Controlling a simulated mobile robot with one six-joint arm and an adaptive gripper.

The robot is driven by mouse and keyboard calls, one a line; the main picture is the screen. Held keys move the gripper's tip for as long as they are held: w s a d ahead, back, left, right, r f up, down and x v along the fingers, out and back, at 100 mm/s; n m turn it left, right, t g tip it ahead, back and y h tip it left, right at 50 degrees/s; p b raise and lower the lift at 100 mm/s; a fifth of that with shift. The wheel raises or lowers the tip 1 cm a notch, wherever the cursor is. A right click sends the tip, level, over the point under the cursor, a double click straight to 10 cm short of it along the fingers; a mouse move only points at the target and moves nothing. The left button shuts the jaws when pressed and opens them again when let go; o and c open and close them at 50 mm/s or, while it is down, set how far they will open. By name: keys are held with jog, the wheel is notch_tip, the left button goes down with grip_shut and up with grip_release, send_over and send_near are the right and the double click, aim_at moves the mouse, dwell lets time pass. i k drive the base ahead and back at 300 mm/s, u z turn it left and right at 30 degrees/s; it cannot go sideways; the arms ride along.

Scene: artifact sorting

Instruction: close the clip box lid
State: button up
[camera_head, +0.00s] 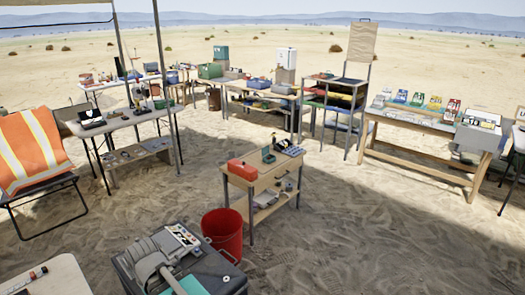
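I cannot tell for sure which thing is the clip box. A small dark box (91,119) on the left table seems to have its lid raised. Another small dark case (288,147) on the low middle table also seems to have a part standing up, with small items at its front. Both are too small to make out a clip or hinge. Part of my own grey arm (150,262) shows at the bottom, but I can make out no gripper fingers, and nothing of mine is near either box.
A red bucket (222,236) stands on the sand before the middle table (262,182), which also bears a red box (242,169). A chair with an orange vest (30,150) is at left. More laden tables stand behind and at right. Open sand lies between them.

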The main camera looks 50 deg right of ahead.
aim_at(265, 150)
jog(key=z, duration=2.2)
jog(key=i, duration=2.45)
jog(key=u, duration=0.05)
